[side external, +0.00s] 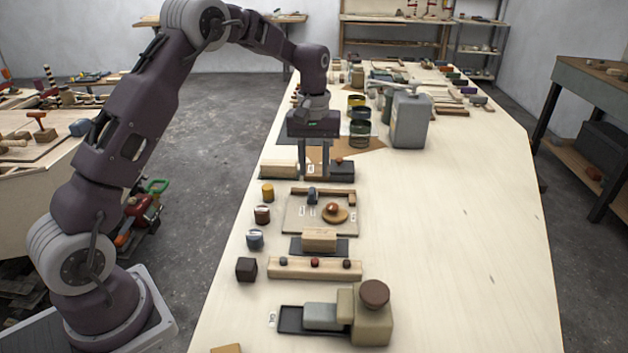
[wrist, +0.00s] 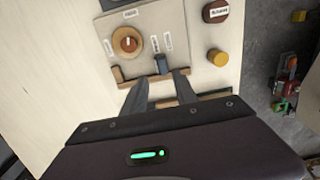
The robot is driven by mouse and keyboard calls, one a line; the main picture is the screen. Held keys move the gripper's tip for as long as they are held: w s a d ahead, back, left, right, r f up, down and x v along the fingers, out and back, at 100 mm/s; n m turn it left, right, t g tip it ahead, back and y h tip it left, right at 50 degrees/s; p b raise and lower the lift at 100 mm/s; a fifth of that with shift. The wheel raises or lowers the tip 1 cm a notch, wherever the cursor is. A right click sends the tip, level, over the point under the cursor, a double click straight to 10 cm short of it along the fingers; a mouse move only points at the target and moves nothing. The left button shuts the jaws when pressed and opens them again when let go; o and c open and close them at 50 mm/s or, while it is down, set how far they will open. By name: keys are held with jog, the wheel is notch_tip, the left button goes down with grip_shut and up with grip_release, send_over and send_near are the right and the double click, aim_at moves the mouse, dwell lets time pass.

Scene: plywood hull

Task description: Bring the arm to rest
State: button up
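My gripper (side external: 315,172) points down above the plywood work surface (side external: 470,220), just behind a panel with a dial and a blue lever. Its two fingers are apart with nothing visible between them. In the wrist view my gripper (wrist: 162,82) also shows spread fingers, near the panel's wooden edge strips. I cannot tell exactly how high the fingertips are above the surface.
The panel (side external: 294,222) carries an orange-brown dial (side external: 335,213) and blue lever (side external: 312,195). Nearby are a yellow cylinder (side external: 267,192), a wooden block (side external: 319,240), a grey canister (side external: 409,120) and green tins (side external: 359,133). The surface's right side is clear.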

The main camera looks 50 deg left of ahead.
jog(key=shift+r, duration=0.65)
jog(key=shift+d+r, duration=0.1)
jog(key=shift+r, duration=0.15)
jog(key=s+d+r+m+t, duration=0.2)
jog(key=s+d+r, duration=0.2)
jog(key=s+r, duration=0.35)
jog(key=s+d+r+m+t, duration=0.1)
jog(key=s+d+r+m, duration=0.25)
jog(key=s+r, duration=0.4)
jog(key=s+d+f+m+t, duration=0.1)
jog(key=s+d, duration=0.1)
jog(key=s, duration=0.7)
jog(key=s+d+f+m+t, duration=0.1)
jog(key=s+d+m, duration=0.1)
jog(key=s, duration=0.6)
jog(key=shift+s+d+f+t, duration=0.2)
jog(key=shift+s+f+t, duration=0.1)
jog(key=shift+s, duration=0.1)
